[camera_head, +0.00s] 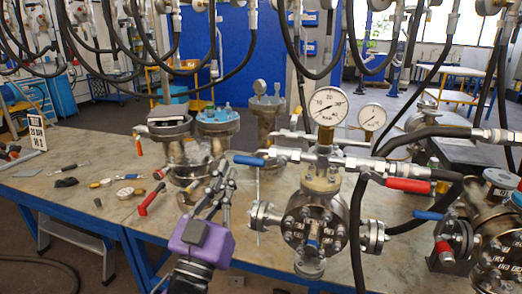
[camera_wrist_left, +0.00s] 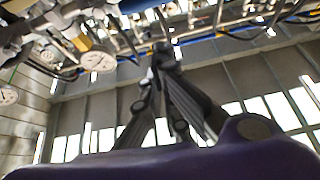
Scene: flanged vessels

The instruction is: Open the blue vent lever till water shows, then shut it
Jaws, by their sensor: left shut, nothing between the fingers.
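A lever with a blue grip (camera_head: 249,160) lies roughly level at the left end of a pipe, left of the large pressure gauge (camera_head: 327,106). A second blue lever (camera_head: 428,215) sits on the right, near a red grip. I cannot tell from the pictures which is the vent lever. No water shows. My left gripper (camera_head: 224,170), with a purple body, points up just left of the first blue grip, fingers together and empty. In the left wrist view its fingertips (camera_wrist_left: 162,52) are close together, with nothing held. My right gripper is not in view.
A flanged vessel (camera_head: 313,220) stands front and centre below the gauge. A red-handled lever (camera_head: 408,185) juts out at right. Black hoses hang above. Other vessels (camera_head: 172,140) stand behind my gripper. Small tools and a red-handled tool (camera_head: 150,200) lie on the bench at left.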

